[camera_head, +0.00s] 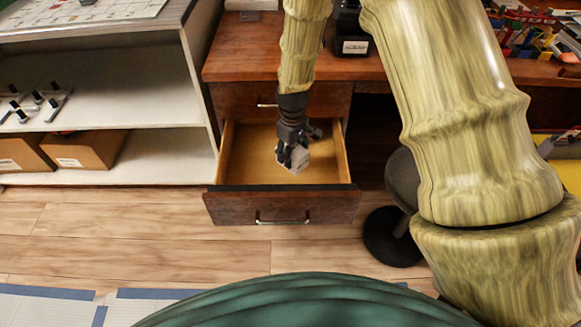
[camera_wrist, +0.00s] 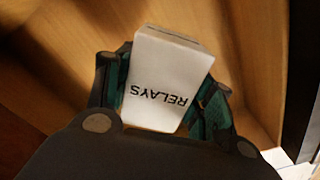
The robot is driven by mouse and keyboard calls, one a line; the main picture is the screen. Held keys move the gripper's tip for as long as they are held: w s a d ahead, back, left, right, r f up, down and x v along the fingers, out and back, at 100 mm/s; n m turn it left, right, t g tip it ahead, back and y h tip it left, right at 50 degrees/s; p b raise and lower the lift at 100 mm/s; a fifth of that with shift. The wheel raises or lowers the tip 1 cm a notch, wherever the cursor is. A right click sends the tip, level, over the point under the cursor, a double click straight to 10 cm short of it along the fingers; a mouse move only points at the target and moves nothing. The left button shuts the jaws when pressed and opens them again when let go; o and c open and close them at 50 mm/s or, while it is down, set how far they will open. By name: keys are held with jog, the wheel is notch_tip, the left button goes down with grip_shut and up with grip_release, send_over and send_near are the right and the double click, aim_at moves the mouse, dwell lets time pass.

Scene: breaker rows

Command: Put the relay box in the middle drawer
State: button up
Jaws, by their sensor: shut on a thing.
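The relay box is a small white block (camera_head: 297,157) held at the end of my arm. In the wrist view the relay box (camera_wrist: 165,85) shows the word "RELAYS" upside down. My gripper (camera_head: 290,150) is shut on it, with a finger on each side (camera_wrist: 163,95). An open drawer (camera_head: 283,207) with a wooden inside and a dark front lies below the gripper, and the box is over or within its opening. I cannot tell whether the box touches the drawer floor. A closed drawer (camera_head: 240,100) is above the open one.
A wooden desk (camera_head: 240,55) holds a black labelled device (camera_head: 352,40) and coloured parts at the right. A dark stool (camera_head: 395,238) stands right of the drawer. A white shelf (camera_head: 110,155) with cardboard boxes is on the left. The floor before the drawer is clear.

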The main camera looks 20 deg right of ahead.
notch_tip(320, 180, down, 7)
jog(key=shift+b, duration=0.6)
jog(key=o, duration=1.2)
jog(key=shift+f, duration=0.1)
jog(key=shift+c, duration=0.2)
notch_tip(320, 180, up, 12)
jog(key=p, duration=0.2)
jog(key=shift+p, duration=0.3)
